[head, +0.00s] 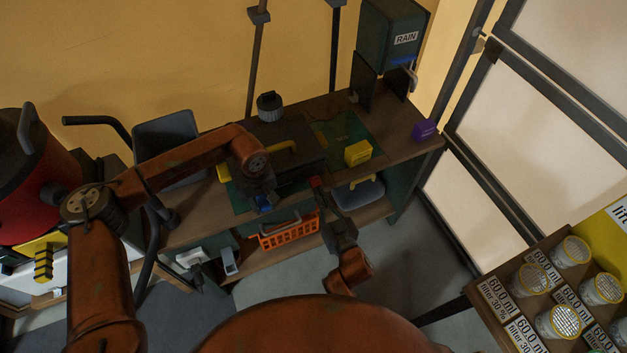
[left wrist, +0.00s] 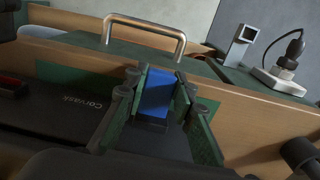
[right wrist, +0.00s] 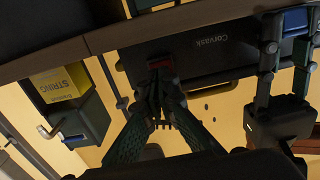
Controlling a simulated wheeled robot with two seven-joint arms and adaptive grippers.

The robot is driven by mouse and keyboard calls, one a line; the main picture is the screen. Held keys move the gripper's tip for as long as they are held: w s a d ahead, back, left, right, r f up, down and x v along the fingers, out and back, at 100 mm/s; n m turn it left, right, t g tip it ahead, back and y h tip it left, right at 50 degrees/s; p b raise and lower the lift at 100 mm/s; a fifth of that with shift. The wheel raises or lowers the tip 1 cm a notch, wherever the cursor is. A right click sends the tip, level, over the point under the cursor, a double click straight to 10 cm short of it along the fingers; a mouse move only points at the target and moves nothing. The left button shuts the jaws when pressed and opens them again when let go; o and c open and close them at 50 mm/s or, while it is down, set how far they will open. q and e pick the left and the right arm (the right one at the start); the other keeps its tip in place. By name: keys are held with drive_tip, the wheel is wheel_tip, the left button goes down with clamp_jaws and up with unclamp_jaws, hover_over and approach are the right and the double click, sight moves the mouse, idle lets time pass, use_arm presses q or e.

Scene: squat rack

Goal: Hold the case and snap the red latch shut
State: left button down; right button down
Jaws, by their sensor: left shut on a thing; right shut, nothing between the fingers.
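The dark case (head: 305,140) lies on the bench, and its lettered front shows in the right wrist view (right wrist: 215,55). Its red latch (right wrist: 160,66) is on that front; the left wrist view also shows a red part (left wrist: 12,87) at its left edge. I cannot tell whether the latch is seated. My left gripper (head: 264,205) is shut on a blue latch (left wrist: 157,93) at the case's front. My right gripper (right wrist: 157,88) is shut and empty, its tips at the red latch, apparently touching it. In the head view it (head: 317,188) is at the case's front right corner.
A yellow box (head: 358,153) and purple box (head: 425,130) stand right of the case, below a RAIN tank (head: 390,35). A ribbed jar (head: 270,106) is behind. An orange basket (head: 288,234) sits on the lower shelf. Several cups stand on a table (head: 545,250) at right.

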drive_tip(key=shift+r, duration=0.15)
drive_tip(key=shift+w+r, duration=0.2)
drive_tip(key=shift+r, duration=0.5)
idle(0.3)
drive_tip(key=shift+w+a+r, duration=0.15)
drive_tip(key=shift+w+r, duration=0.2)
drive_tip(key=shift+r, duration=0.2)
drive_tip(key=shift+f, duration=0.15)
approach(317, 185)
drive_tip(key=shift+w+f, duration=0.5)
drive_tip(key=shift+w, duration=0.6)
drive_tip(key=shift+a, duration=0.3)
